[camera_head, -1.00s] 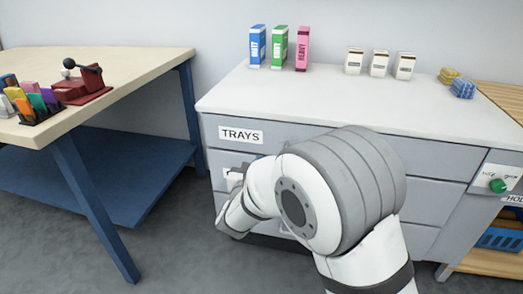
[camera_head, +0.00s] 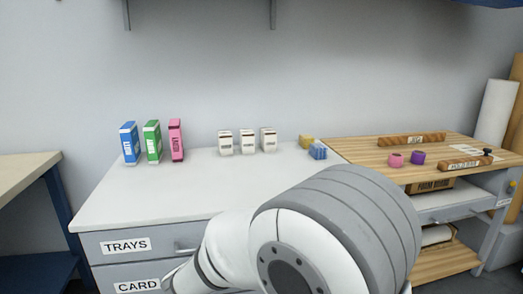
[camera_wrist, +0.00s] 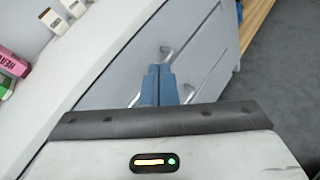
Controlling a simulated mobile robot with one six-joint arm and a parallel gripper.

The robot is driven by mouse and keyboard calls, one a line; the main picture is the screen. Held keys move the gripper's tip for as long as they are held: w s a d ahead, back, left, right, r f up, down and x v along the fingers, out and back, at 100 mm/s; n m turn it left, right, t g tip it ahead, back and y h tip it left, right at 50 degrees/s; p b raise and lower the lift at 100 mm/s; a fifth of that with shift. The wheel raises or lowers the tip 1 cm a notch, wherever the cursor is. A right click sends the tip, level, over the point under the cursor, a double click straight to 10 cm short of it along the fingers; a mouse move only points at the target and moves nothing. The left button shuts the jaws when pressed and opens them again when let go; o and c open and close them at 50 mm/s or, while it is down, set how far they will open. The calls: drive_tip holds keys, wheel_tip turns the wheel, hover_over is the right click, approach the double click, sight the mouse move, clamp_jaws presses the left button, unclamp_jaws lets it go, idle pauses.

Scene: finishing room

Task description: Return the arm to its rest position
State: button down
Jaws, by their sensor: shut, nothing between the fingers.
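My gripper (camera_wrist: 159,70) shows in the wrist view with its two blue-grey fingers together and nothing between them. The fingers point toward the grey drawer fronts (camera_wrist: 205,50), and a metal handle (camera_wrist: 166,50) shows just past their tips. I cannot tell the gap between them. In the head view my white and grey arm fills the lower middle, in front of the drawer cabinet (camera_head: 112,213). The fingers are hidden there. A drawer labelled TRAYS (camera_head: 126,246) and one labelled CARD (camera_head: 137,286) look shut.
Blue, green and pink boxes (camera_head: 176,141) and three small white boxes (camera_head: 247,141) stand at the back of the white counter. A wooden-topped bench (camera_head: 370,150) with rolls and small items adjoins it at right. A pale table (camera_head: 22,175) stands at left, across a gap.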

drive_tip(key=s+d+r+m+g+h+p, duration=0.1)
drive_tip(key=s+d+r+m+g+p, duration=0.5)
drive_tip(key=d, duration=0.4)
drive_tip(key=s+d+r+m+g+p, duration=0.3)
drive_tip(key=s+d+r+m+p, duration=0.25)
drive_tip(key=d, duration=0.45)
drive_tip(key=s+r+m+g+y+p, duration=0.1)
drive_tip(key=s+r+m+y+p, duration=0.6)
drive_tip(key=m, duration=0.7)
drive_tip(key=s+r+p, duration=0.2)
drive_tip(key=s+r, duration=0.1)
drive_tip(key=shift+d+m+g, duration=0.25)
drive_tip(key=shift+m+g, duration=0.05)
drive_tip(key=shift+m, duration=0.05)
